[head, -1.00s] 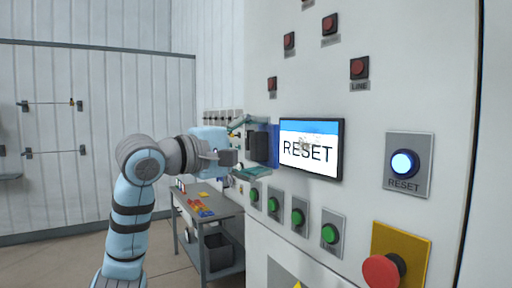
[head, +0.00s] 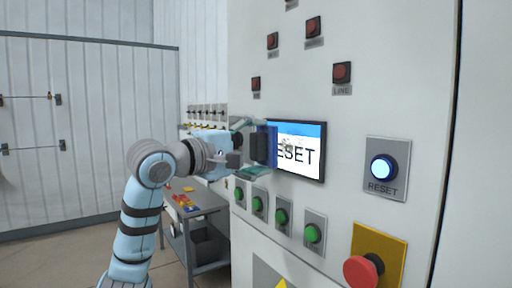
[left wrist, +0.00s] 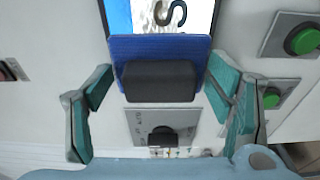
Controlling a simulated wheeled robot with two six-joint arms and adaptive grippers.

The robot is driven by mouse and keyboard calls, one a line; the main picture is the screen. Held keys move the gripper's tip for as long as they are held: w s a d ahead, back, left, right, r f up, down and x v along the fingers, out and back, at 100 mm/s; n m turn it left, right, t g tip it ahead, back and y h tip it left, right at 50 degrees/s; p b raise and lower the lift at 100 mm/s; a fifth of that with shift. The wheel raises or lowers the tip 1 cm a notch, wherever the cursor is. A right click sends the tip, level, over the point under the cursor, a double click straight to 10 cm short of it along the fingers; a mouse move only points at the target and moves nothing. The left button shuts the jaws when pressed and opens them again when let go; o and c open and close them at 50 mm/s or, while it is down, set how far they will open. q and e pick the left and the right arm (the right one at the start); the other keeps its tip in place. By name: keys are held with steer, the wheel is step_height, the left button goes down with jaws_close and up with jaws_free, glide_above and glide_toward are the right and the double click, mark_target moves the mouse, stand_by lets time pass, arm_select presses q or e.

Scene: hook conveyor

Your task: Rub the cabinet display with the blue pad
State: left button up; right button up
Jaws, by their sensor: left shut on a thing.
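The cabinet display (head: 306,166) has a blue top band and dark "RESET" text on white. A grey-brown smudge (head: 287,147) is on it, and also shows at the top of the left wrist view (left wrist: 160,12). My left gripper (head: 257,148) is shut on the black handle (left wrist: 160,82) of the blue pad (head: 272,146). The pad stands upright in front of the display's left part and hides the first letter. In the left wrist view the blue pad (left wrist: 125,48) covers the display's lower edge. I cannot tell whether it touches the screen. My right gripper is not in view.
Green buttons (head: 281,216) line the panel below the display. A lit blue RESET button (head: 384,168) and a red emergency button (head: 362,270) are to the right. Red buttons (head: 313,27) are above. A grey table (head: 205,210) with small coloured items stands behind my arm.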

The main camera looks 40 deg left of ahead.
arm_select(q)
steer(key=shift+w+d+p, duration=0.3)
steer(key=shift+w+p, duration=0.3)
steer(key=shift+w, duration=0.3)
steer(key=shift+d, duration=0.1)
